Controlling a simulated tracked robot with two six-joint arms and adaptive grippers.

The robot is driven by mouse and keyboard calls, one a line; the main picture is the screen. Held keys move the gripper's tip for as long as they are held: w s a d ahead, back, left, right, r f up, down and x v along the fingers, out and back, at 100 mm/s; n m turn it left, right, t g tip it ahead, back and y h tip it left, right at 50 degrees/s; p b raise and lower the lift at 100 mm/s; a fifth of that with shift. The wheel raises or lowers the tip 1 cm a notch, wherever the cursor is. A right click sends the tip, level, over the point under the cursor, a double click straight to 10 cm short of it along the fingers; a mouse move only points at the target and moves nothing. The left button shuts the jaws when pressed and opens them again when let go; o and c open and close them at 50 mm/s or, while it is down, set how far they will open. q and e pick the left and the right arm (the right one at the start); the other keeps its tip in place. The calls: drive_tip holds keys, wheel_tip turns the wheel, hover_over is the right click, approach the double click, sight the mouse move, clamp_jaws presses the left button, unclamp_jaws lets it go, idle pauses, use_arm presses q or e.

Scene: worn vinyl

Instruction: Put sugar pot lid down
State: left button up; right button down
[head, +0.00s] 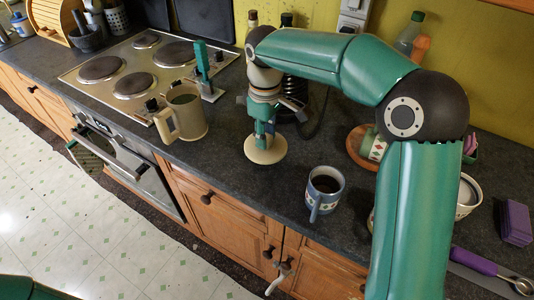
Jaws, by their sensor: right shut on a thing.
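The lid (266,150) is a round cream disc. My right gripper (264,130) points down from above and is shut on the top of it. The lid is over the dark worktop (235,172), between a cream jug and a patterned mug. I cannot tell whether its underside touches the worktop. My left gripper is not in view.
The cream jug (184,112) stands left of the lid, the mug (325,187) with dark liquid to its right. The hob (135,78) lies further left. A bowl (467,197) and purple block (516,222) are at right. The worktop's front edge is near.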

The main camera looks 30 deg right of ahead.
drive_tip(key=shift+f, duration=3.4)
drive_tip(key=c, duration=0.9)
unclamp_jaws()
drive_tip(key=shift+f, duration=0.1)
drive_tip(key=shift+o, duration=0.2)
wheel_tip(320, 180, up, 12)
drive_tip(key=shift+r, duration=0.15)
drive_tip(key=shift+s, duration=0.1)
